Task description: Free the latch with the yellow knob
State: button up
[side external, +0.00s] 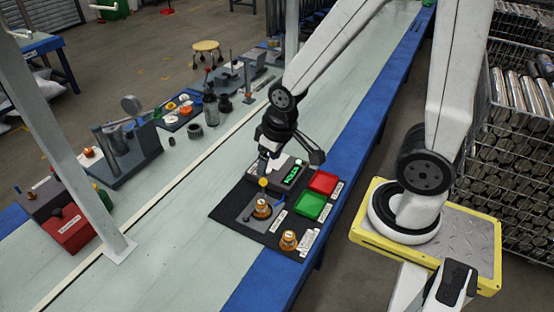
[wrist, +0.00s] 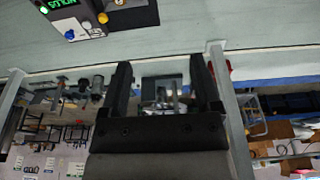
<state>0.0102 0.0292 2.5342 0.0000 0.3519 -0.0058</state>
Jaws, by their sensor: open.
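The yellow knob (side external: 263,183) stands at the far-left edge of the fixture on a black mat (side external: 232,212) in the side view. The latch plate (side external: 250,207) is grey, with an orange-brass part (side external: 262,208) on it and a blue lever tip beside it. In the wrist view a yellow knob (wrist: 103,18) shows at the top left, near a blue knob (wrist: 70,34). My gripper (side external: 266,158) is above the far side of the fixture, near the yellow knob but apart from it. In the wrist view my gripper (wrist: 160,68) has its fingers wide apart with nothing between them.
A box with a green display (side external: 292,171) stands close beside my gripper. Red (side external: 322,182) and green (side external: 310,205) trays and another brass part (side external: 289,240) are to the right. A white post (side external: 62,130) and tools stand at left. The pale table middle is clear.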

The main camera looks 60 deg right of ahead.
jog(key=w+d+f, duration=0.5)
jog(key=w, duration=0.3)
jog(key=m+g, duration=0.2)
jog(key=g, duration=0.1)
send_over(263, 181)
jog(key=f, duration=1.9)
jog(key=shift+w+d+f, duration=0.15)
jog(key=shift+w+f, duration=0.1)
jog(key=shift+f, duration=0.15)
jog(key=shift+d+f, duration=0.2)
jog(key=shift+f, duration=0.2)
jog(key=shift+f, duration=0.1)
jog(key=shift+f, duration=3.8)
jog(key=shift+c, duration=0.2)
grip_shut()
